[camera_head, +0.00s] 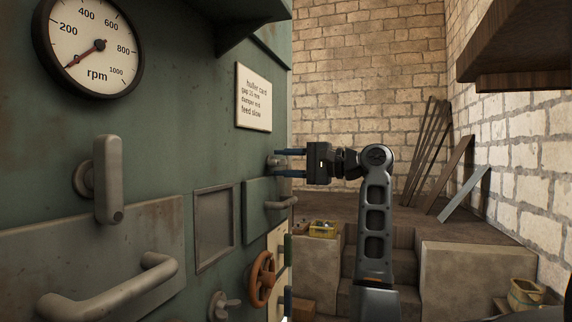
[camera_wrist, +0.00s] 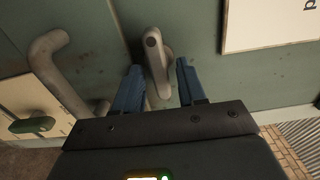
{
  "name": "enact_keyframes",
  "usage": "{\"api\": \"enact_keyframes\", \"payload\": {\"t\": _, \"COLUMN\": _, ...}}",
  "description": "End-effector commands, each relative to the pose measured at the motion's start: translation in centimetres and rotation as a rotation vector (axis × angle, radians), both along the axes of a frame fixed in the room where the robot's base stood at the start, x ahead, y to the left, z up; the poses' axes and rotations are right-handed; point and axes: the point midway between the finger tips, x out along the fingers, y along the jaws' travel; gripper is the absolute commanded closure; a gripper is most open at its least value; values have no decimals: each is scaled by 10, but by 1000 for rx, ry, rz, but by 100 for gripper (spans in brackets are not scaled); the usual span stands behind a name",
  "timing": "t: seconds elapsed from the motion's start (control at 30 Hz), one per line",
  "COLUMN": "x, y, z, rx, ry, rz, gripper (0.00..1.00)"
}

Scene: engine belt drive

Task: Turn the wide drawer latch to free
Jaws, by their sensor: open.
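My gripper (camera_head: 278,163) is at the green machine front, its two blue fingers pointing left at a small grey latch (camera_head: 271,161). In the wrist view my gripper (camera_wrist: 157,66) is open, with one finger on each side of the grey latch lever (camera_wrist: 154,55). Gaps show beside the lever, and I cannot tell whether either finger touches it. A drawer with a bar handle (camera_head: 281,203) lies just below this latch. A larger grey latch (camera_head: 107,180) hangs upright, lever down, above the big drawer front (camera_head: 40,245) nearby. The pictures do not settle which drawer is called wide.
An rpm gauge (camera_head: 88,46) and a card plate (camera_head: 254,97) are on the machine. A big bar handle (camera_head: 110,285), an orange handwheel (camera_head: 262,279) and a wing knob (camera_head: 224,306) stick out. Steps (camera_head: 385,237) and leaning planks (camera_head: 447,177) stand behind my arm.

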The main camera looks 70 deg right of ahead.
Motion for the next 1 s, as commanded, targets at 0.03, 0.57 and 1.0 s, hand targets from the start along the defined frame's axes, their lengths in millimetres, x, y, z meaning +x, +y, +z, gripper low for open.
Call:
{"api": "enact_keyframes", "payload": {"t": 0.03, "x": -4, "y": -1, "z": -2, "rx": 0, "ry": 1, "rz": -1, "gripper": 56}}
{"api": "enact_keyframes", "payload": {"t": 0.57, "x": -74, "y": -7, "z": -1, "rx": 0, "ry": 0, "rz": -3, "gripper": 56}}
{"api": "enact_keyframes", "payload": {"t": 1.0, "x": -77, "y": -7, "z": 0, "rx": 0, "ry": -1, "rz": -3, "gripper": 56}}
